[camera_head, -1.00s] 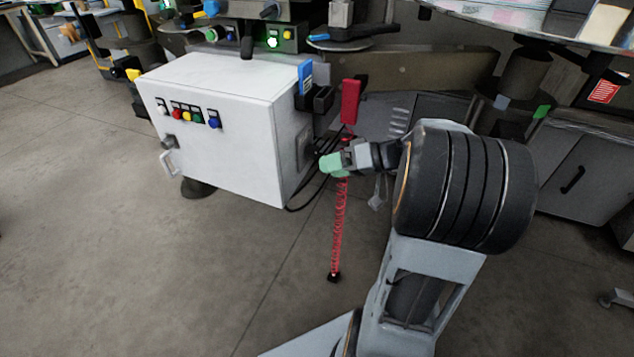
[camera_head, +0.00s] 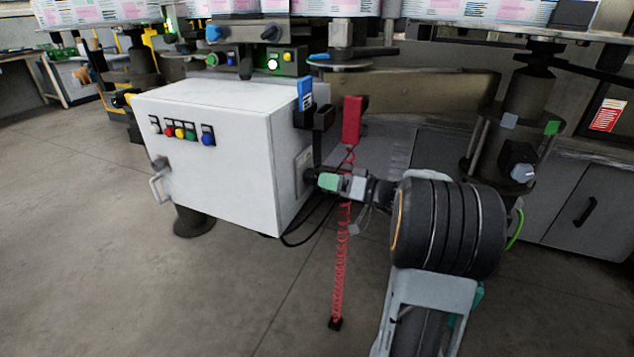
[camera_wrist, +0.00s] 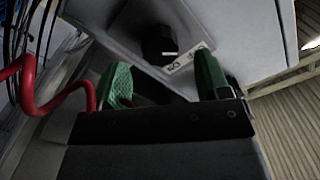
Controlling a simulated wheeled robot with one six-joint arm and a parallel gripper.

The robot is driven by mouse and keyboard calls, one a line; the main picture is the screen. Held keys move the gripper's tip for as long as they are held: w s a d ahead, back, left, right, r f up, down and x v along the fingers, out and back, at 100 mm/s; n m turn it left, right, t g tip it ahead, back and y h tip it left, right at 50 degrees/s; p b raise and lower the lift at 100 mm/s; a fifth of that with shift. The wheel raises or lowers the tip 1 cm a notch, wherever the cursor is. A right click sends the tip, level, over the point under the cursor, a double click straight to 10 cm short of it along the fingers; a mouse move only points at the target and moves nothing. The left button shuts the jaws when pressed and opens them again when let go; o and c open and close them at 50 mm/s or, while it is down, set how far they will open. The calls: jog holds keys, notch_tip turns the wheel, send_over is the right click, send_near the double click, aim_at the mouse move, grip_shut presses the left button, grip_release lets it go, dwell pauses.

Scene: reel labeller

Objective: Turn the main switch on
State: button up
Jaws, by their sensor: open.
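The main switch (camera_wrist: 158,42) is a black rotary knob on a light plate with a label, on the side of the white cabinet (camera_head: 215,118). In the wrist view it sits just beyond my fingertips, roughly midway between them. My gripper (camera_head: 322,181) has green finger pads and points at the cabinet's right side in the head view. In the wrist view my gripper (camera_wrist: 160,80) is open, with nothing between its fingers. I cannot tell whether a finger touches the knob. In the head view the knob is mostly hidden by the gripper. Its exact turn position is unclear.
A red coiled cord (camera_head: 341,265) hangs close to my gripper, and also shows at left in the wrist view (camera_wrist: 45,100). A red handheld device (camera_head: 351,120) and a blue device (camera_head: 305,93) sit above. Dark cables (camera_head: 300,240) hang below. The floor in front is clear.

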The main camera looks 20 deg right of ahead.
aim_at(316, 178)
jog(key=shift+x, duration=2.05)
jog(key=shift+c, duration=0.2)
jog(key=c, duration=0.9)
